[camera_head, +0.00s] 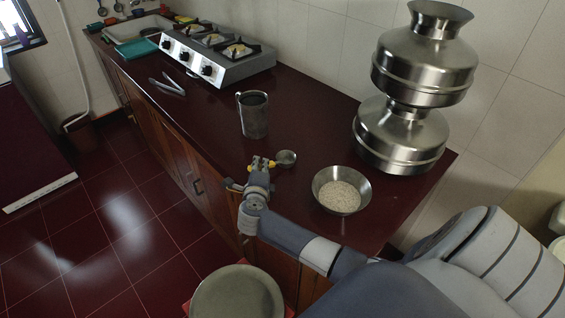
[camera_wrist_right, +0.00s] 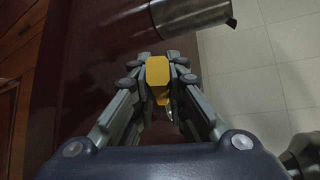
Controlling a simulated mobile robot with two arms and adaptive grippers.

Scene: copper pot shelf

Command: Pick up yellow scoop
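The yellow scoop has a yellow handle and a round metal bowl (camera_head: 287,158). It is over the dark red counter, between the metal mug and the bowl of grains. My right gripper (camera_head: 261,166) is at the handle, with yellow showing around its fingers. In the right wrist view the yellow handle (camera_wrist_right: 157,71) sits between the two fingertips, which close on it from both sides. The scoop's metal bowl is mostly hidden there. I cannot tell whether the scoop touches the counter. My left gripper is not in view.
A metal mug (camera_head: 253,114) stands behind the scoop. A metal bowl of grains (camera_head: 341,190) stands to its right, with stacked metal pots (camera_head: 402,135) behind. Tongs (camera_head: 167,86) and a gas stove (camera_head: 215,62) are farther left. The counter's front edge is close to my gripper.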

